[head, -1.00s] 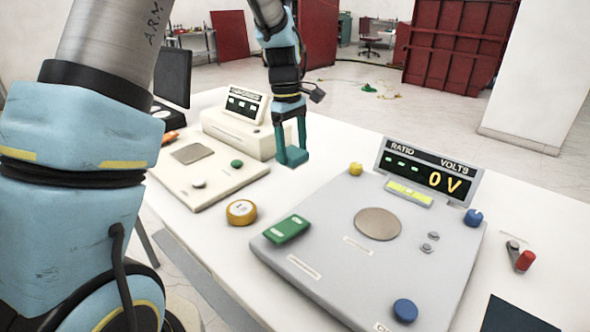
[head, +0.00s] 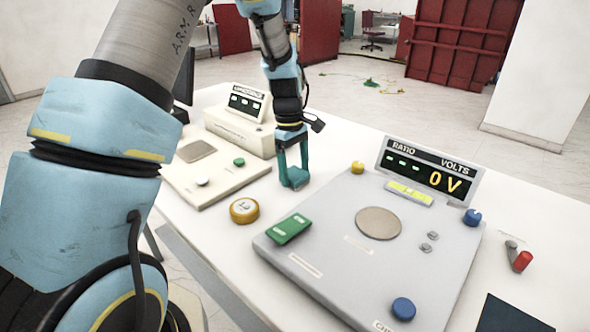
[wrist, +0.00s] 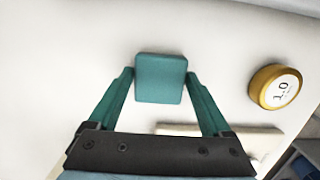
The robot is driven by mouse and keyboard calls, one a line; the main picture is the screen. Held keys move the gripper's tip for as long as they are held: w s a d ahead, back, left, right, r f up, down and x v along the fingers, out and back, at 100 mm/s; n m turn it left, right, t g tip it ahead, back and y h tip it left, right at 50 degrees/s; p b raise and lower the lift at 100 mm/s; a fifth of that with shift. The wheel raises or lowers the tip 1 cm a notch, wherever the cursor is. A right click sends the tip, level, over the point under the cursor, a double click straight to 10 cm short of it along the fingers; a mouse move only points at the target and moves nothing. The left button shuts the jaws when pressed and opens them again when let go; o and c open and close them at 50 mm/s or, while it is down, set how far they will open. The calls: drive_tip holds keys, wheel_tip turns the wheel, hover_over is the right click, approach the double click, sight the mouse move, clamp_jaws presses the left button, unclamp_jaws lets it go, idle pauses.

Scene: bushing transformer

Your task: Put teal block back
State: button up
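The teal block (wrist: 161,78) sits between the two teal fingertips of my gripper (wrist: 160,76) in the wrist view, with a finger against each side. In the head view the teal block (head: 297,179) is at the lower end of my gripper (head: 294,174), low over the white table or touching it; I cannot tell which. It is between the cream device and the grey ratio panel. My gripper points down and is shut on the block.
The grey panel (head: 340,230) with a green block (head: 289,228) stands to the right. The cream device (head: 215,180) is to the left. A yellow round weight (head: 244,210) lies in front, also in the wrist view (wrist: 275,87). Bare table surrounds the block.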

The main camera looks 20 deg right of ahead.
sight(291, 171)
drive_tip(key=shift+o, duration=1)
wheel_tip(291, 171, up, 12)
drive_tip(key=w+b, duration=0.1)
drive_tip(key=b, duration=0.1)
drive_tip(key=a+f+m+t, duration=0.1)
drive_tip(key=a+f+m, duration=0.1)
drive_tip(key=a, duration=1.3)
drive_tip(key=s+a+f+m+t, duration=0.1)
drive_tip(key=s+a+m, duration=0.1)
drive_tip(key=s+a, duration=0.3)
drive_tip(key=s+a+f+m, duration=0.2)
drive_tip(key=s+a, duration=0.3)
drive_tip(key=a, duration=0.5)
drive_tip(key=shift+f+m+t, duration=0.25)
drive_tip(key=shift+m+t, duration=0.05)
drive_tip(key=shift+t, duration=0.1)
